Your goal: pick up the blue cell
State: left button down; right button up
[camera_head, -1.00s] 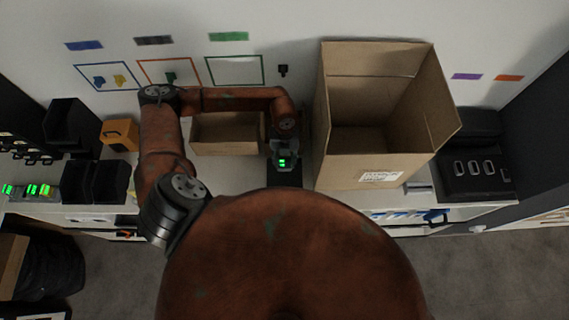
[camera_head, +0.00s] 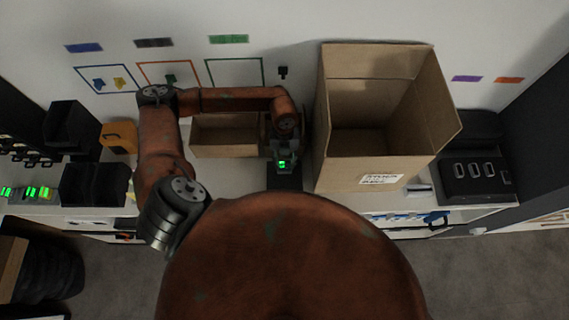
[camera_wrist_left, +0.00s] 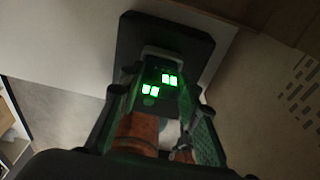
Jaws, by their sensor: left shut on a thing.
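My left gripper (camera_head: 285,150) reaches down between the small open carton and the tall open carton. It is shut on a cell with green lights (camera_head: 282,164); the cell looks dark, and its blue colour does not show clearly. In the left wrist view the green-lit top of the cell (camera_wrist_left: 160,85) sits between the two fingers of my gripper (camera_wrist_left: 160,105). A dark rounded block (camera_wrist_left: 185,42) lies right beyond or under the cell; I cannot tell whether they touch. My right gripper is not in view.
The tall open carton (camera_head: 340,172) stands close at right, the small carton (camera_head: 225,150) at left. Black bins (camera_head: 95,185), an orange box (camera_head: 118,136) and several green-lit units (camera_head: 38,192) are farther left. A black case (camera_head: 475,178) is at far right.

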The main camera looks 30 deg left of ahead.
pick_arm(q)
jog(key=s+d+r+b, duration=0.4)
jog(key=s+d+r, duration=0.4)
jog(key=s+r, duration=0.3)
jog(key=shift+s+d+r+b, duration=0.15)
jog(key=shift+d+r+b, duration=0.05)
jog(key=shift+r+b, duration=0.2)
